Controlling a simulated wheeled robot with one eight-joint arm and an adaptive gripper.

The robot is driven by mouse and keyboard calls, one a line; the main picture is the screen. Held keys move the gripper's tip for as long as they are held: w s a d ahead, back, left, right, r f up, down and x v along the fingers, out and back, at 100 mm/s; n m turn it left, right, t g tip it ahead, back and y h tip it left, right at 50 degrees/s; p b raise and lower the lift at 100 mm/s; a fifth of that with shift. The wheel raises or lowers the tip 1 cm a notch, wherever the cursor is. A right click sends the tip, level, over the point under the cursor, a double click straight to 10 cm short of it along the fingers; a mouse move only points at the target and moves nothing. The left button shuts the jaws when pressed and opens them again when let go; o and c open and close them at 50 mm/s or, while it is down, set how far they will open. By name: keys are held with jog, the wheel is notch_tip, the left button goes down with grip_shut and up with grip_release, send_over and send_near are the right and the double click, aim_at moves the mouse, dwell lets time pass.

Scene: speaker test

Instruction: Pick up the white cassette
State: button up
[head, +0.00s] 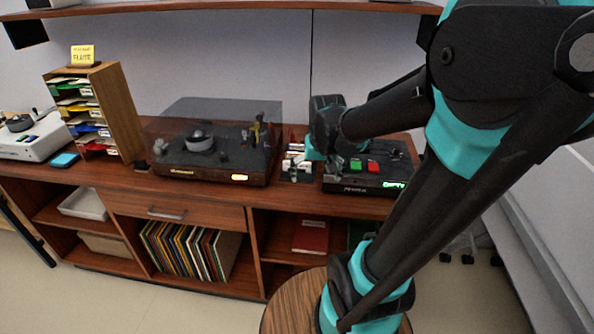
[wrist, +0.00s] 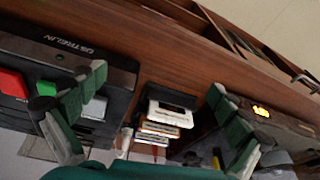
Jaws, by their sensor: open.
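A white cassette (wrist: 170,113) with a dark middle lies at the near end of a small group of cassettes in the wrist view. The group also shows in the head view as white shapes (head: 297,160) between the turntable and the black deck. My gripper (wrist: 157,80) is open, with one green finger to each side of the cassettes and apart from them. In the head view my gripper (head: 318,150) is above the cabinet top beside the cassettes, and its fingers are mostly hidden by the wrist.
The black deck (head: 357,187) with red and green buttons stands close on the right. The turntable (head: 205,172) with a raised smoky lid stands on the left. A wooden sorter (head: 122,115) is farther left. Bare wood (wrist: 190,62) runs along the cabinet's front edge.

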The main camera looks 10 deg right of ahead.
jog(key=w+a+r+m+g, duration=0.2)
jog(key=w+a+r+g, duration=0.15)
jog(key=w+r, duration=0.95)
jog(key=shift+t, duration=0.35)
jog(key=f, duration=1.1)
jog(key=shift+a+f, duration=0.2)
jog(key=shift+f, duration=0.15)
jog(key=shift+d+f, duration=0.2)
jog(key=shift+f, duration=2.4)
jog(key=c, duration=1)
jog(key=shift+r, duration=0.1)
notch_tip(320, 180, up, 20)
